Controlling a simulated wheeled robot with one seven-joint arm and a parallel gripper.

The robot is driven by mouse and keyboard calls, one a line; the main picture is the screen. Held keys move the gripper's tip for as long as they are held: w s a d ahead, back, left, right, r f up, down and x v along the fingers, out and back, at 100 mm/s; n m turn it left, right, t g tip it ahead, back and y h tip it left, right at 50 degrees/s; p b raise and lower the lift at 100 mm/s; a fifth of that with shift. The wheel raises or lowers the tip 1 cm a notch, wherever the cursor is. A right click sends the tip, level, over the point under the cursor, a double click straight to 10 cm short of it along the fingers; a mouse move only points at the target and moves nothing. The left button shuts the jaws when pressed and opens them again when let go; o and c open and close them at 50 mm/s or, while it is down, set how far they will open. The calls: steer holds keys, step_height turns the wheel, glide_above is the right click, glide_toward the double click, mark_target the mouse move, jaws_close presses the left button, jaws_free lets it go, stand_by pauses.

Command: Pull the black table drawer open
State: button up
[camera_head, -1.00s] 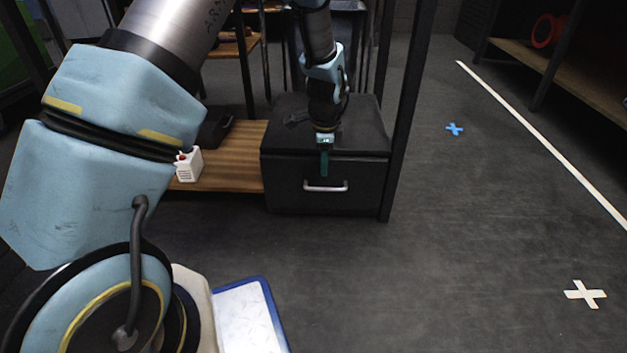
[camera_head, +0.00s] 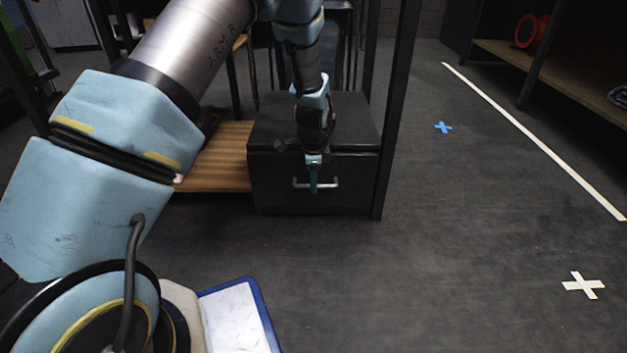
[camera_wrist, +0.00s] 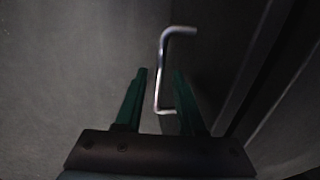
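The black table drawer (camera_head: 283,194) is in the black cabinet under the table in the head view; its front looks flush with the cabinet. Its silver bar handle (camera_head: 329,183) runs level across the front. My gripper (camera_head: 314,188) points down in front of the handle's middle. In the wrist view the handle (camera_wrist: 160,75) shows between the two green fingers of my gripper (camera_wrist: 160,72), with clear gaps on both sides. The fingers are apart. Whether the fingertips reach past the bar in depth is hard to tell.
A wooden shelf (camera_head: 222,165) joins the cabinet's left side. A black table post (camera_head: 393,120) stands close at its right. The grey floor (camera_head: 440,240) in front and to the right is free. A white and blue panel (camera_head: 238,318) lies at the lower left.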

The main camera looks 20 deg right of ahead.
jaws_close()
stand_by(1.2)
